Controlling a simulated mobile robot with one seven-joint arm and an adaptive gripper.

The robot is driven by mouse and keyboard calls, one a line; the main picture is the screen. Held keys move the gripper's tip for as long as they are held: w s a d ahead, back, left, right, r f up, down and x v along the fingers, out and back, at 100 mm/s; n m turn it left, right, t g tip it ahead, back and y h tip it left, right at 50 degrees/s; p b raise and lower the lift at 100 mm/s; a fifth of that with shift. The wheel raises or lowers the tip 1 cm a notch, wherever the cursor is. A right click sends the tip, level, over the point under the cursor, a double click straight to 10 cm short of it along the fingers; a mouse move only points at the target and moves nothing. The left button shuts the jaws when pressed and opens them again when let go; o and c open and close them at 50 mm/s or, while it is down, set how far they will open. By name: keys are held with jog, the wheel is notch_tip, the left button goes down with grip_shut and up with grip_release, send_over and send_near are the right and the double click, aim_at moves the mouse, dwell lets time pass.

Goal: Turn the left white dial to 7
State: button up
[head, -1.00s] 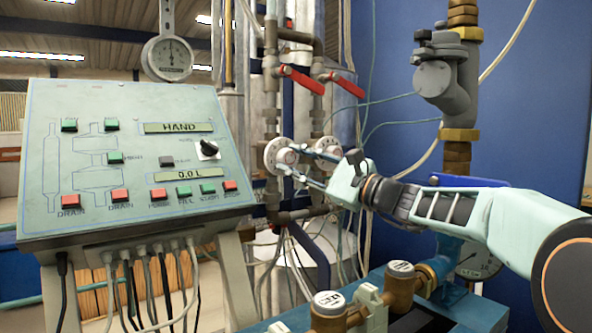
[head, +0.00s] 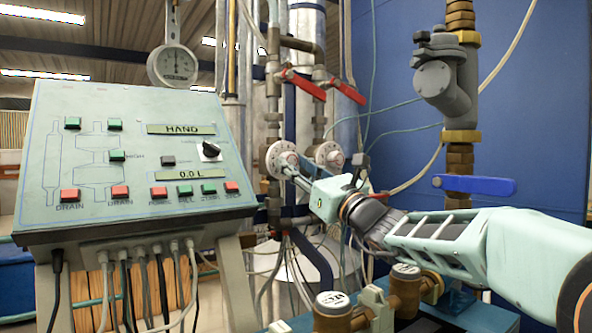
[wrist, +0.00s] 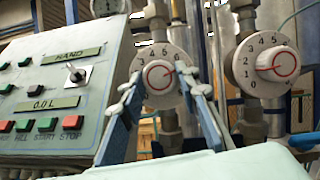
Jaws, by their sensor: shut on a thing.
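The left white dial (wrist: 160,76) is a round white disc with numbers around a white knob with a red mark. It also shows in the head view (head: 281,159). My gripper (wrist: 162,80) is shut on the left dial, one finger on each side of its knob. The knob's red mark points right and slightly up; digits 3 to 6 show along the top, and the right finger hides the numbers on that side. The right white dial (wrist: 266,66) stands apart to the right, untouched, and shows in the head view (head: 328,155).
A control panel (head: 95,190) with red and green buttons stands left of the dials. Red-handled valves (head: 302,84) sit above them. A blue valve lever (head: 478,186) and brown pipework with round meters (head: 333,303) lie right and below.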

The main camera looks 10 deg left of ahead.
jog(key=shift+m, duration=0.5)
jog(key=o, duration=1.2)
jog(key=shift+c, duration=0.2)
jog(key=shift+d, duration=0.1)
jog(key=v, duration=1.2)
jog(key=shift+s+f, duration=0.1)
jog(key=shift+f, duration=0.05)
